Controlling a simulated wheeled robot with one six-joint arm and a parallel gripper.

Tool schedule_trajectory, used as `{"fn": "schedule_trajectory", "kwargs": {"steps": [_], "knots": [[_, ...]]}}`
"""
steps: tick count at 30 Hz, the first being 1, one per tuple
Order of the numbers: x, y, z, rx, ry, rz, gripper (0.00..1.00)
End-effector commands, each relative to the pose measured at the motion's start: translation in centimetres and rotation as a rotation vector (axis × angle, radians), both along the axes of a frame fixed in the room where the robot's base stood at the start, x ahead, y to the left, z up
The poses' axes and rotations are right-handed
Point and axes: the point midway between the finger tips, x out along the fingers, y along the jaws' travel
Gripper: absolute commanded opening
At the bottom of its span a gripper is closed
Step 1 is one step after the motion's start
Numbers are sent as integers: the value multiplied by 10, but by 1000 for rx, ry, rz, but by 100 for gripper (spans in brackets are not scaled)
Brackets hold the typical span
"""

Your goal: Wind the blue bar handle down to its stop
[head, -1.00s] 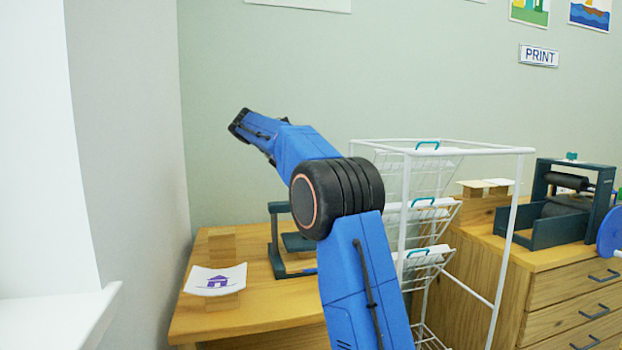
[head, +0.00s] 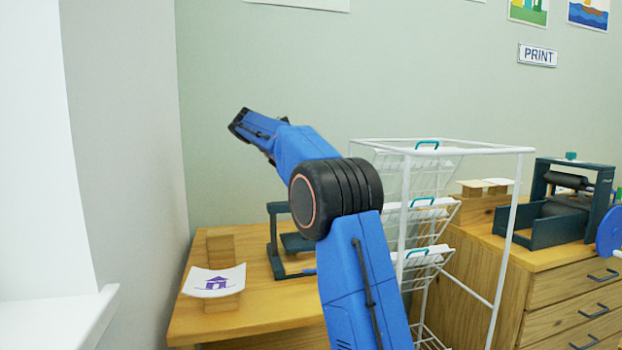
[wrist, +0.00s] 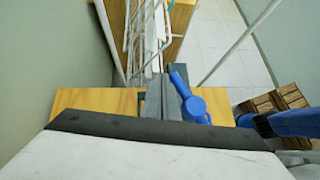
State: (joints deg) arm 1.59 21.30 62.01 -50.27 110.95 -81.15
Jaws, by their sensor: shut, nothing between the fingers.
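The blue bar handle (wrist: 187,97) shows in the wrist view, with a round hub at the side of a dark grey press (wrist: 173,100). In the head view the press (head: 273,245) stands on the left wooden table, partly behind my arm, and only a small blue bit of the handle (head: 309,271) shows. My gripper (wrist: 158,127) fills the bottom of the wrist view as a pale body with a dark front edge. It is shut and empty, apart from the handle. In the head view my arm's far end is raised above and left of the press; the fingertips cannot be made out there.
A print on a wooden block (head: 214,281) lies at the table's front left. A white wire rack (head: 408,200) stands close right of the press. A drawer cabinet (head: 560,285) with a roller press (head: 572,205) is further right. The wall is behind.

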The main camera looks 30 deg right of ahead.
Motion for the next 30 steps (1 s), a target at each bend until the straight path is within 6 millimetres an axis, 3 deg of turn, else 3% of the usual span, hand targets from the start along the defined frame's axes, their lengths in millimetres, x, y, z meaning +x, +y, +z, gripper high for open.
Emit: {"fn": "schedule_trajectory", "kwargs": {"steps": [30], "knots": [[-5,1,0,0,-1,-47,0]]}}
